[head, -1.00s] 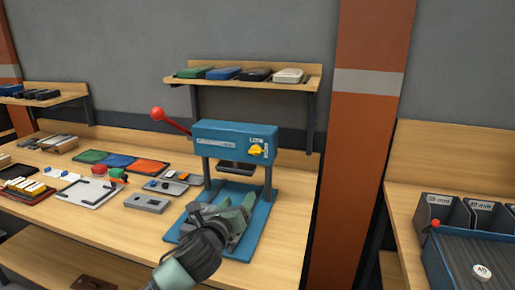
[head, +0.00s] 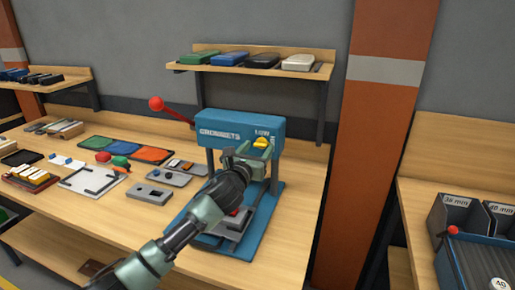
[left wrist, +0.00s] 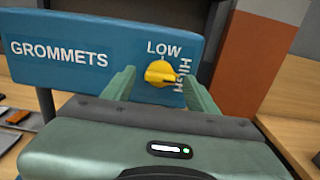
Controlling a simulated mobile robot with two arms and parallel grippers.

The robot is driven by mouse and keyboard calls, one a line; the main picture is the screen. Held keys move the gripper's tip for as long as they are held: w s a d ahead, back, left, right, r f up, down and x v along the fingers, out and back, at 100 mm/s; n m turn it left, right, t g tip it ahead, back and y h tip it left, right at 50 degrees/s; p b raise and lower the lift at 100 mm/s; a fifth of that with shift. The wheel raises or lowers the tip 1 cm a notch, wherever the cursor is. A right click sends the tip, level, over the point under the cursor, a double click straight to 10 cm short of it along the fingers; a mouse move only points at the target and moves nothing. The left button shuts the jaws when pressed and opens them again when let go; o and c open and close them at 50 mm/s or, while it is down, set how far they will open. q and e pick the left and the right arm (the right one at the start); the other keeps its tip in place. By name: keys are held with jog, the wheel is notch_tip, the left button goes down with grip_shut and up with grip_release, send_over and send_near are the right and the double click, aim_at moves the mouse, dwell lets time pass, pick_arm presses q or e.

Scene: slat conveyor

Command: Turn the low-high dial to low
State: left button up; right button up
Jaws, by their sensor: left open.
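The low-high dial (left wrist: 160,73) is a yellow knob on the front of the blue grommet press (left wrist: 60,45); it also shows in the head view (head: 260,142). In the left wrist view LOW is printed above it and HIGH runs vertically at its right. A dark mark on the knob points right, towards HIGH. My left gripper (head: 257,153) is open in front of the press head. In the left wrist view its fingers (left wrist: 160,88) stand to the left and right of the dial, apart from it. In the head view the gripper partly hides the HIGH label. My right gripper is not in view.
A lever with a red ball (head: 156,104) sticks out at the press's left. A shelf (head: 250,64) with several coloured cases hangs above. Trays and small parts cover the workbench (head: 90,212) at left. An orange pillar (head: 375,150) stands at right.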

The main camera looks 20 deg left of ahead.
pick_arm(q)
jog(key=shift+w, duration=0.1)
jog(key=shift+c, duration=0.9)
grip_shut()
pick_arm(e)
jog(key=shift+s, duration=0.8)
